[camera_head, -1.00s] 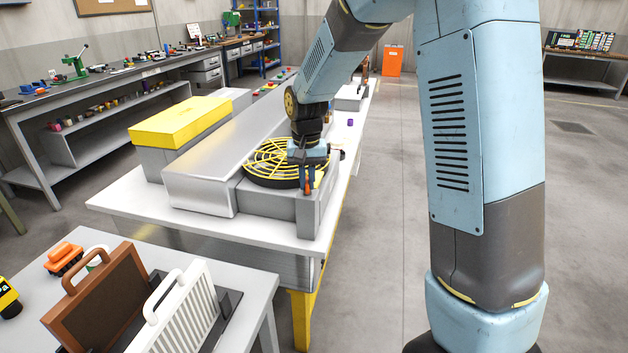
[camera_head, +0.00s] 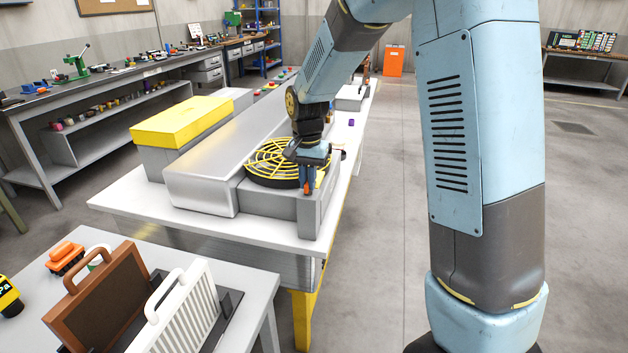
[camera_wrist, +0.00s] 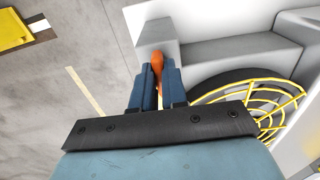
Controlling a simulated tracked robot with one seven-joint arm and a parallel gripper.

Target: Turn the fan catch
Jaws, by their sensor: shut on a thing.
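The fan (camera_head: 276,163) is a dark round unit under a yellow wire guard, set in a grey housing (camera_head: 270,205) on the white table. It also shows at the right of the wrist view (camera_wrist: 262,104). The fan catch is an orange-red piece (camera_wrist: 157,62) beside the fan, at the housing's near right edge. My gripper (camera_head: 308,188) points down there. In the wrist view its two blue fingers (camera_wrist: 157,85) are shut on the orange catch, whose rounded end sticks out past the fingertips. The catch's base is hidden by the fingers.
A long silver cover (camera_head: 215,160) and a yellow-topped box (camera_head: 182,122) stand left of the fan. A front table (camera_head: 240,300) holds a brown panel (camera_head: 110,300) and a white ribbed panel (camera_head: 183,315) with handles. The floor right of the long table is clear.

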